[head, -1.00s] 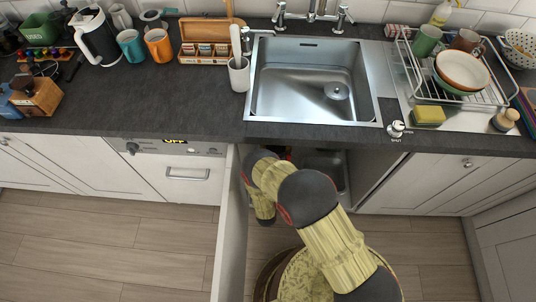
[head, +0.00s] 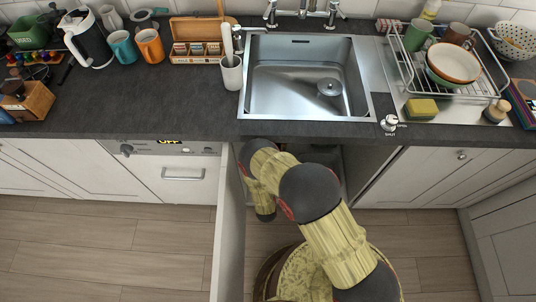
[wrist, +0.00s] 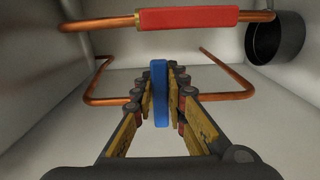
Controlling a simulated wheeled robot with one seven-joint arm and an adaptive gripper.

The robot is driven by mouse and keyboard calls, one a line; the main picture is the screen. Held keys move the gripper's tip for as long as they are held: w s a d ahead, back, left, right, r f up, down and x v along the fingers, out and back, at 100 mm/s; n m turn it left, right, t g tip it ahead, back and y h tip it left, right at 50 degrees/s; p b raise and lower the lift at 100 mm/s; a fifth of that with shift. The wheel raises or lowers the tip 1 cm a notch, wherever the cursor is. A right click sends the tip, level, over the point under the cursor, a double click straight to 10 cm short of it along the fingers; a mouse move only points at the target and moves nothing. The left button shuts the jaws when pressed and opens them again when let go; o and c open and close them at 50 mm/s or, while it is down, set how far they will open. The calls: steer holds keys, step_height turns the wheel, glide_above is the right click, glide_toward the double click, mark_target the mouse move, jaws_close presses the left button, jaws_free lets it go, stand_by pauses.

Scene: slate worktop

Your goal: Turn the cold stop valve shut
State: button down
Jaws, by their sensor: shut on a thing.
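In the wrist view a blue handle (wrist: 160,85), seen edge-on as an upright bar, stands between the fingers of my gripper (wrist: 160,104). The gripper is shut on it, with a finger on each side. The valve body behind the handle is hidden. Copper pipe (wrist: 102,78) runs at the left and more copper pipe (wrist: 225,72) at the right. In the head view my arm reaches into the open cabinet under the sink, and my gripper and the handle are hidden there.
A red sleeve (wrist: 188,18) on a copper pipe crosses above the gripper. A dark cylinder (wrist: 275,38) is at the upper right. Pale cabinet walls are close around. In the head view the sink (head: 305,105) is above, and an open door (head: 230,225) stands left of my arm.

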stand_by(0.3)
steer(key=c, duration=1.8)
jaws_free()
steer(key=shift+o, duration=0.2)
steer(key=s, duration=0.7)
steer(key=shift+s+a, duration=0.15)
steer(key=shift+s, duration=0.15)
